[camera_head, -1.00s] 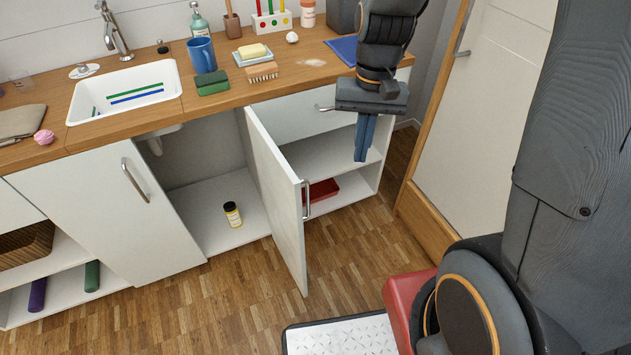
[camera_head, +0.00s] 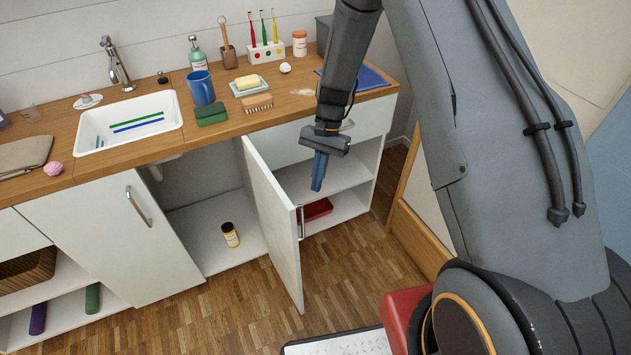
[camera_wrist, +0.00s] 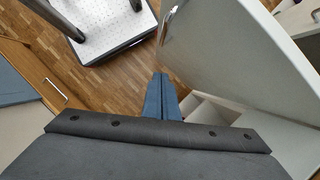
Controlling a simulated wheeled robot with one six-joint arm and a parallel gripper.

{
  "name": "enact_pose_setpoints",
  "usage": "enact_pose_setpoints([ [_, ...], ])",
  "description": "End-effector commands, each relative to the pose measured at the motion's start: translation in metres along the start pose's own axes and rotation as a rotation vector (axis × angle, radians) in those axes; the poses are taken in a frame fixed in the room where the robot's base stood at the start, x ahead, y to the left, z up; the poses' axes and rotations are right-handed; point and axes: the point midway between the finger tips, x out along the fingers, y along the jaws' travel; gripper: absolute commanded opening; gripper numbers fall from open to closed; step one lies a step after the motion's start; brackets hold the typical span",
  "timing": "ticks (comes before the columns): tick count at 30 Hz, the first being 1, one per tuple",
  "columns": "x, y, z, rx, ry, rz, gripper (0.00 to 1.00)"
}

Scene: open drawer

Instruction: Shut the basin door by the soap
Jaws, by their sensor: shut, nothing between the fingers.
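The white basin door (camera_head: 274,215) near the soap stands wide open, swung out from the cabinet under the sink, with a metal handle (camera_head: 301,223) at its free edge. It also shows in the wrist view (camera_wrist: 235,65), with its handle at the upper left of the panel. The soap (camera_head: 249,82) is a yellow bar on a dish on the counter above. My gripper (camera_head: 318,187) is shut and empty, pointing down, to the right of the door's outer face and apart from it. Its blue fingers show in the wrist view (camera_wrist: 160,82).
A second basin door (camera_head: 105,235) on the left is shut. A yellow bottle (camera_head: 230,236) stands inside the open cabinet. A red tray (camera_head: 315,210) lies on the shelf right of the door. A drawer (camera_head: 280,147) is shut above it.

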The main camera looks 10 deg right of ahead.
Motion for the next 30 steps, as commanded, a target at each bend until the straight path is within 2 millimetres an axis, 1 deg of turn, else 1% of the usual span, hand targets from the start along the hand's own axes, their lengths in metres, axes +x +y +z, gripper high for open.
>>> enact_pose_setpoints([
  [1,0.010,0.001,0.002,0.000,-0.003,0.002,0.00],
  [3,0.024,0.001,0.002,0.000,-0.003,0.003,0.00],
  [11,0.072,0.001,0.002,-0.001,-0.002,0.002,0.00],
  [15,0.078,0.001,0.021,-0.002,-0.001,0.002,0.00],
  [19,0.083,0.000,0.032,-0.002,0.000,0.001,0.00],
  [24,0.086,0.001,0.037,-0.002,0.001,0.000,0.00],
  [30,0.087,0.000,0.037,-0.001,0.001,0.000,0.00],
])
